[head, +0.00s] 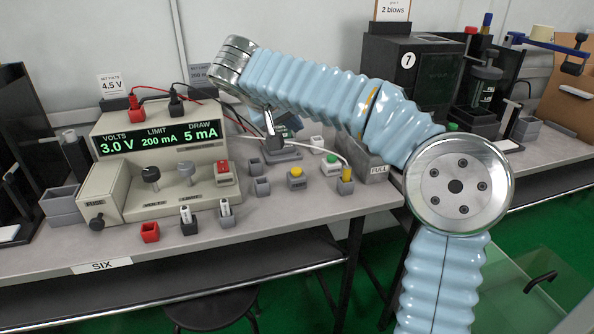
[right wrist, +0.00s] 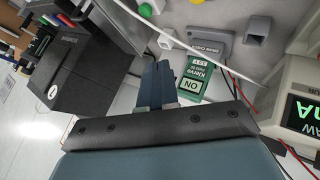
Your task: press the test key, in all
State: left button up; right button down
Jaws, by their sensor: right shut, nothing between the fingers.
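In the head view the tester (head: 290,124) is partly behind my right gripper, above a grey base (head: 283,154). My right gripper (head: 271,130) is shut and empty, pointing down close beside the tester. In the right wrist view its fingers (right wrist: 158,82) lie just left of the tester; I cannot tell whether they touch it. My left gripper is not in view.
A beige power supply (head: 150,150) reading 3.0 V, 200 mA and 5 mA stands left on the bench. Red and black leads run from its top. A black box (head: 412,70) marked 7 stands behind my right arm.

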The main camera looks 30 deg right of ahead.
jog(key=b, duration=0.5)
send_over(293, 172)
notch_tip(293, 172, down, 7)
jog(key=shift+f, duration=0.1)
jog(key=shift+f+b, duration=0.35)
jog(key=shift+b, duration=0.05)
jog(key=shift+d, duration=0.1)
dwell(1.2)
jog(key=shift+f+b, duration=0.3)
jog(key=shift+f, duration=0.05)
jog(key=shift+f+b, duration=0.4)
jog(key=shift+f, duration=0.1)
dwell(0.5)
jog(key=shift+r, duration=0.1)
jog(key=shift+r+p, duration=0.8)
